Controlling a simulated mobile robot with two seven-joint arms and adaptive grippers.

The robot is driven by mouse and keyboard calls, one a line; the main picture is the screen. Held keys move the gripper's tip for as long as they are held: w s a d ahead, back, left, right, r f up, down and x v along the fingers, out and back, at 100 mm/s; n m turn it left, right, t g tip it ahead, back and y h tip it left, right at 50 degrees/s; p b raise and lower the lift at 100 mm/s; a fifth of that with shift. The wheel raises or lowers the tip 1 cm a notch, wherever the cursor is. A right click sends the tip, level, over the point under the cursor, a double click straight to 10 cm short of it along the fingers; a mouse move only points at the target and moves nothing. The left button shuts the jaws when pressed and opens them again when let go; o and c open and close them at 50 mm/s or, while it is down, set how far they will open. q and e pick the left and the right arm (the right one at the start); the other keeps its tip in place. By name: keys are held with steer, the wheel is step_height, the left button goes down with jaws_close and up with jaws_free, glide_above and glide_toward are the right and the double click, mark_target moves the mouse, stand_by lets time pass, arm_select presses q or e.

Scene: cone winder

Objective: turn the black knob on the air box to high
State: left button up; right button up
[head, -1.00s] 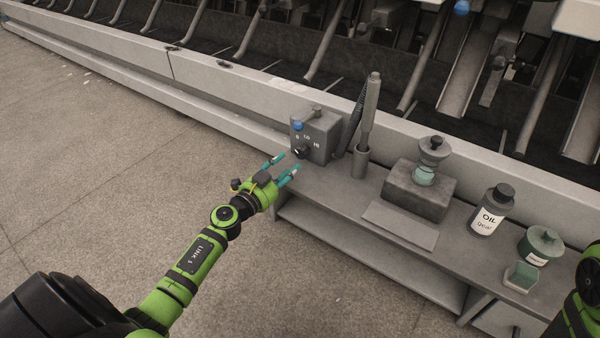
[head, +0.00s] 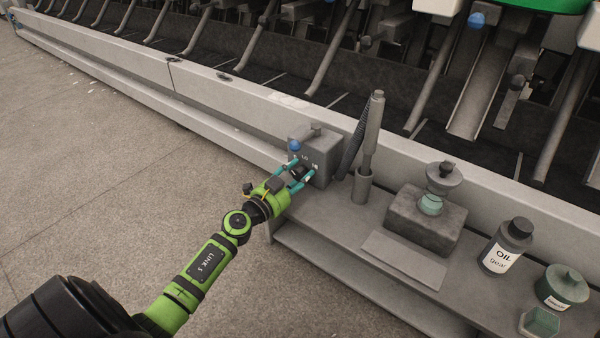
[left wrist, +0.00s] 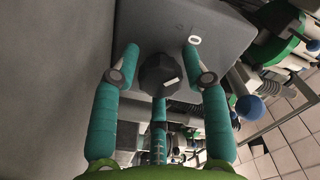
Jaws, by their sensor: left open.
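The grey air box (head: 322,160) stands at the left end of the bench, with a blue ball and the labels LO and HI above its knob. My left gripper (head: 303,168) is open at the box's front, its teal fingers on either side of the black knob, which they partly hide in the head view. In the left wrist view the black faceted knob (left wrist: 160,75) lies between the open fingertips (left wrist: 161,48), with gaps visible at both sides. A white mark shows on the knob; I cannot tell which label it points to. My right gripper is not in view.
Right of the box stand a grey upright tool in a holder (head: 367,150), a dark block (head: 425,222) with a green-based part on it, an oil bottle (head: 507,245) and a green jar (head: 562,287). The winder's rail (head: 240,95) runs behind. Open floor lies left.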

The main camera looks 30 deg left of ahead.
arm_select(q)
steer(key=c, duration=0.9)
steer(key=shift+m, duration=0.3)
steer(key=m, duration=0.3)
steer(key=shift+m+p, duration=0.3)
steer(key=shift+m, duration=0.1)
steer(key=m, duration=1)
steer(key=shift+r+m+b, duration=0.1)
steer(key=shift+m+b, duration=0.2)
steer(key=shift+m, duration=2.4)
steer(key=shift+r, duration=0.1)
